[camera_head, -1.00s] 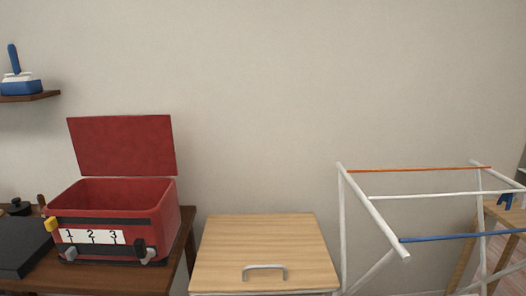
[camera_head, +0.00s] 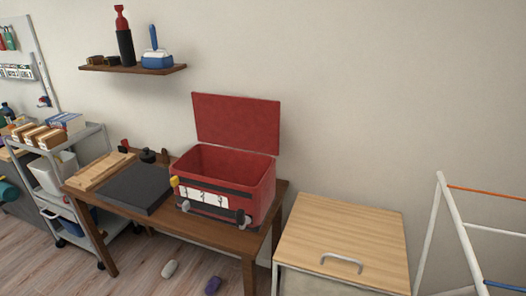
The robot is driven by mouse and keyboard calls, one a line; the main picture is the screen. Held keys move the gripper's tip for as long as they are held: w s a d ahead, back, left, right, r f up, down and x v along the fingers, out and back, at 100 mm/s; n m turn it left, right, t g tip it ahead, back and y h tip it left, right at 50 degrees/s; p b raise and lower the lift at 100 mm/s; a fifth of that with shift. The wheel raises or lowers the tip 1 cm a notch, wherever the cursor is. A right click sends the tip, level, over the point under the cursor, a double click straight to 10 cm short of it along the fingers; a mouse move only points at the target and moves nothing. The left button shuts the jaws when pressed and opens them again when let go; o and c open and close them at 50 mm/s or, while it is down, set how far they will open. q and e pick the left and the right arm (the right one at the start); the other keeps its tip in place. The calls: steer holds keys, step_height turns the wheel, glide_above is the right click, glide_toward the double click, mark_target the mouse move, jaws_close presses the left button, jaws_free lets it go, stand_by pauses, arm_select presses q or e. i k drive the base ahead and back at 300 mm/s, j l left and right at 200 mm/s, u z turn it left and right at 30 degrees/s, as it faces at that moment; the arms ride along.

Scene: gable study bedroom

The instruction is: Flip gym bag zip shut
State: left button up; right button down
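The gym bag (camera_head: 261,191) is a red box-shaped bag standing on a dark wooden table (camera_head: 196,228). Its red lid flap (camera_head: 237,122) stands upright at the back, so the bag is open and its inside shows. The front has black bands, a white label (camera_head: 203,195) with numbers, a yellow piece (camera_head: 174,182) at the left and a grey piece (camera_head: 243,217) at the right. Neither of my grippers is in view.
A dark flat slab (camera_head: 134,187) and a wooden board (camera_head: 100,170) lie left of the bag. A wooden-topped cabinet (camera_head: 345,235) stands right of the table, then a white drying rack (camera_head: 457,230). A shelf (camera_head: 130,69) hangs above; a trolley (camera_head: 60,150) is at left.

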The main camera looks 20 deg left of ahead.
mark_target(174, 181)
steer(key=i+u, duration=0.1)
steer(key=u, duration=1.35)
